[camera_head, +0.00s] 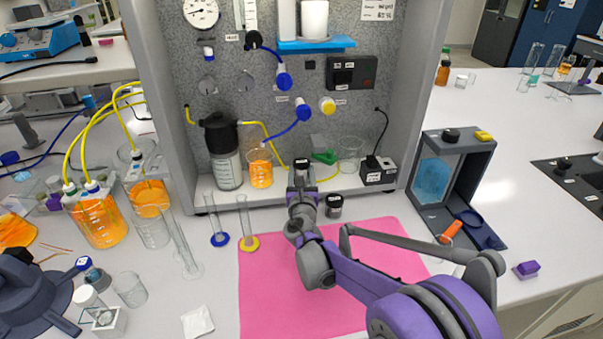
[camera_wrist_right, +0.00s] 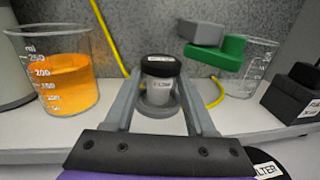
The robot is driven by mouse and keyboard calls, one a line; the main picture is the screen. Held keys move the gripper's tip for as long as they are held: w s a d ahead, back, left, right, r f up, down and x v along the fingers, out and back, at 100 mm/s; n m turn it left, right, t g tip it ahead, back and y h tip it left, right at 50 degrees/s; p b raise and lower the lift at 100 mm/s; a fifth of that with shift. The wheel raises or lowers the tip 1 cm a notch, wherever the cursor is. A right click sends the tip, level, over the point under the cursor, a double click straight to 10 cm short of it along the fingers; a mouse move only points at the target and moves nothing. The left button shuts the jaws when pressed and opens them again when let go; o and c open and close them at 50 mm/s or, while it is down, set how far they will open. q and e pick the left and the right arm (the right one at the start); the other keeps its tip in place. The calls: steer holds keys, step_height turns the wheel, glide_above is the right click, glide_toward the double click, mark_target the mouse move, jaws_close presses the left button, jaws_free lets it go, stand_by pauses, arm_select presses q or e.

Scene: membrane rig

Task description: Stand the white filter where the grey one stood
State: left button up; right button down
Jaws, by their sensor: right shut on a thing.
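The white filter (camera_wrist_right: 160,92), a small pale cylinder with a black labelled cap, stands upright in the wrist view at a grey ring-shaped seat (camera_wrist_right: 158,108) on the rig's shelf. My right gripper (camera_wrist_right: 159,98) is shut on it, one finger on each side. In the head view, my right gripper (camera_head: 301,184) reaches into the rig, and the filter's dark cap (camera_head: 302,163) shows just beyond it. Whether the filter's base is fully down in the seat is hard to tell. A dark-capped grey filter (camera_head: 334,208) stands by the pink mat's back edge. My left gripper is not in view.
On the shelf, an orange-filled beaker (camera_wrist_right: 68,82) stands left of the gripper. A green-and-grey clamp-like part (camera_wrist_right: 220,50), an empty beaker (camera_wrist_right: 250,70) and a black box (camera_head: 378,170) are to the right. The pink mat (camera_head: 265,290) is otherwise clear beneath my right arm.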

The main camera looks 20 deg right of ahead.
steer(key=shift+f, duration=0.15)
steer(key=shift+c, duration=0.7)
jaws_free()
steer(key=v, duration=1.1)
steer(key=shift+d, duration=0.1)
